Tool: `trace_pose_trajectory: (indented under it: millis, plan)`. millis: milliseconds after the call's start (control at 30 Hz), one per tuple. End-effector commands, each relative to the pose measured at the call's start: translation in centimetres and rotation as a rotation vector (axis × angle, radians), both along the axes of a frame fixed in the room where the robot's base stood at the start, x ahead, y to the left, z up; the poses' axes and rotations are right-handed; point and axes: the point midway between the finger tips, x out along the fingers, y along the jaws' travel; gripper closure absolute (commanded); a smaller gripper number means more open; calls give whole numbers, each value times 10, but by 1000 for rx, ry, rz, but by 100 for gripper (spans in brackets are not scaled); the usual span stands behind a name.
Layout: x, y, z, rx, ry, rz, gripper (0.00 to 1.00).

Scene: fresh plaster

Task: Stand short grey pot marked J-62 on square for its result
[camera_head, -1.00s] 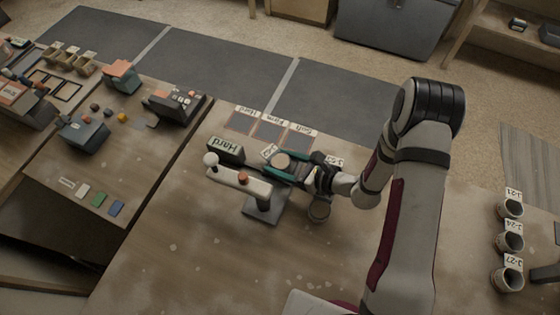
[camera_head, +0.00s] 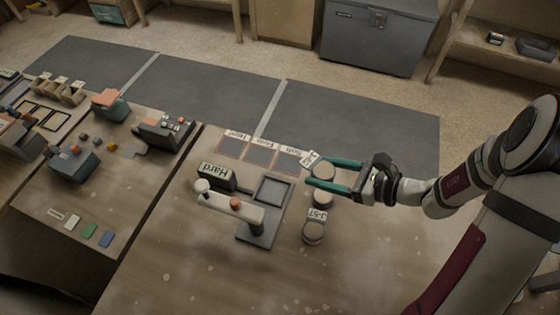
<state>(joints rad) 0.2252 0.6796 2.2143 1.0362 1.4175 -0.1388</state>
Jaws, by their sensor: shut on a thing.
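My gripper (camera_head: 312,173) has its teal fingers around a short grey pot (camera_head: 323,171) with a pale round top. The tag beside it (camera_head: 311,158) is tilted and too small to read surely. The pot is right of the tester's plate (camera_head: 274,190), which is now bare. The tester's display (camera_head: 218,177) reads Hard. Three dark squares lie behind the tester: left (camera_head: 234,147), middle (camera_head: 260,157) and right (camera_head: 286,162). Their labels look like Hard, Firm and Soft, left to right. All three squares are empty.
Two more short pots stand in front of the held one: one close by (camera_head: 322,200), and one tagged J-57 (camera_head: 314,233). A bench with trays and blocks (camera_head: 75,163) is at left.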

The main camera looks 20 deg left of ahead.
Motion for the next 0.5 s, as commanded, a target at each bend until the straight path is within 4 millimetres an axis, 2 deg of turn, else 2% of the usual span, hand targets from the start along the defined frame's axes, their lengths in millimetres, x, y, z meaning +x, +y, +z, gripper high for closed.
trace_pose_trajectory:
  millis: [133, 233, 367, 400, 500]
  plan:
    - [11, 8, -3, -8, -1, 5, 100]
    - [36, 30, -8, -22, -4, 11, 100]
    - [74, 75, -13, -31, -8, 12, 100]
    - [84, 92, -13, -30, -8, 11, 100]
    - [103, 131, -12, -19, -6, 8, 100]
